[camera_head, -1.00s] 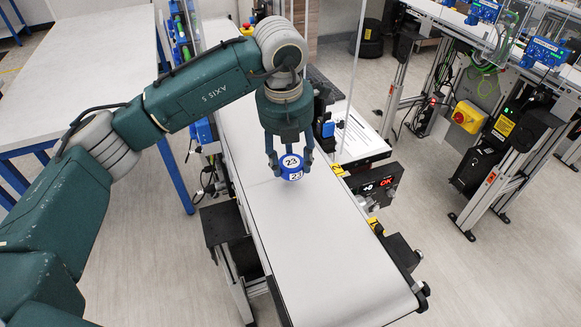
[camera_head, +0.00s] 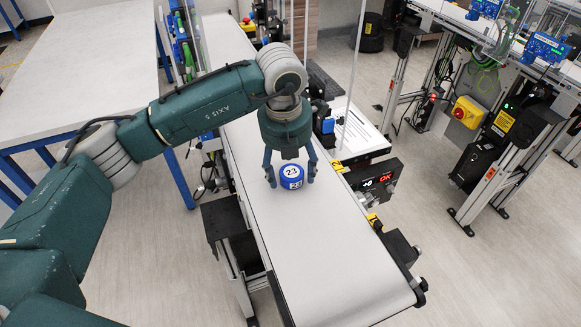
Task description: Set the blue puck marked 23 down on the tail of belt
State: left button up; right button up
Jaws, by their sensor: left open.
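The blue puck (camera_head: 291,176) has white faces marked 23 on its top and side. It appears to rest upright on the pale belt (camera_head: 325,255), at the middle of its width. My left gripper (camera_head: 291,181) hangs over the puck from above, open, with its fingers spread to either side and a gap to the puck. The gripper body covers the belt just behind the puck. My right gripper is not in view.
A white table (camera_head: 80,70) is at the left. The belt toward its near end is bare. Other conveyor frames with a yellow switch box (camera_head: 468,112) stand at the right.

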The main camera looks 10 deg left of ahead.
aim_at(288, 177)
pick_arm(q)
jog(key=shift+r, duration=0.3)
notch_tip(288, 177, up, 12)
jog(key=s+b, duration=0.1)
jog(key=b, duration=0.1)
jog(key=shift+s+a+f+b, duration=0.15)
jog(key=shift+s+f+b, duration=0.05)
jog(key=shift+s+b, duration=0.2)
